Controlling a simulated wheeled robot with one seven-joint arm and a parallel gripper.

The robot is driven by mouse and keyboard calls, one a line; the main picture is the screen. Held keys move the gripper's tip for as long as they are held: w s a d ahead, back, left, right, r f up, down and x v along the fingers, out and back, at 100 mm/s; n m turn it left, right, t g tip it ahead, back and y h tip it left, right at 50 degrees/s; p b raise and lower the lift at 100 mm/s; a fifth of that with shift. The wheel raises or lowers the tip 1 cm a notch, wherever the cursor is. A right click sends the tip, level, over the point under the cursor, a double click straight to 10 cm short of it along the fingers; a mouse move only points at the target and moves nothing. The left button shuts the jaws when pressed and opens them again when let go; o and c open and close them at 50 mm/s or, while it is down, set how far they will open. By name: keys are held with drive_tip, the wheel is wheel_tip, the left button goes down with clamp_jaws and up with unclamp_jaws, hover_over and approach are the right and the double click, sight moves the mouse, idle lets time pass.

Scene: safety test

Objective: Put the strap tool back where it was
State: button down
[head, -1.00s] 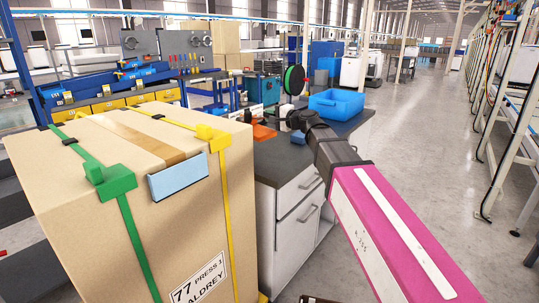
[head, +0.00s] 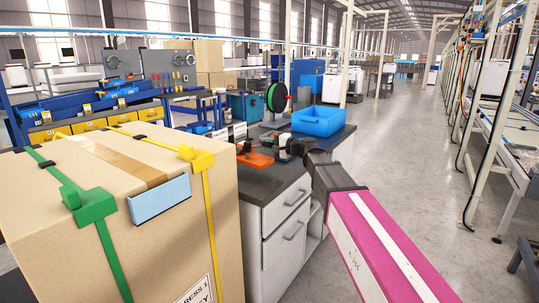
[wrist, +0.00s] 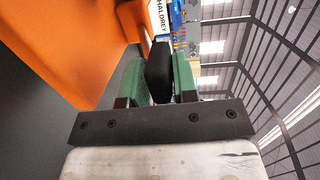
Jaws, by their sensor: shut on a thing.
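My gripper (wrist: 160,85) is shut on a black grip (wrist: 159,72), seen between its green finger pads in the wrist view. I take this grip to be part of the strap tool. An orange body and a white label reading "HALDREY" are beside it; whether the orange is all one piece with the grip I cannot tell. In the head view my gripper (head: 286,148) is over the dark counter, just right of a low orange piece (head: 256,159) lying on it. The tool is mostly hidden by my wrist there, and whether it touches the counter is unclear.
A large carton (head: 70,215) with green and yellow straps stands at the left, close to the counter (head: 262,190). A blue bin (head: 318,121) stands on the counter's far end, near a black and green reel (head: 276,97). Open floor lies right of my arm.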

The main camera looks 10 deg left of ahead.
drive_tip(key=shift+w+d+f, duration=0.15)
drive_tip(key=shift+f, duration=1.95)
drive_tip(key=c, duration=0.9)
unclamp_jaws()
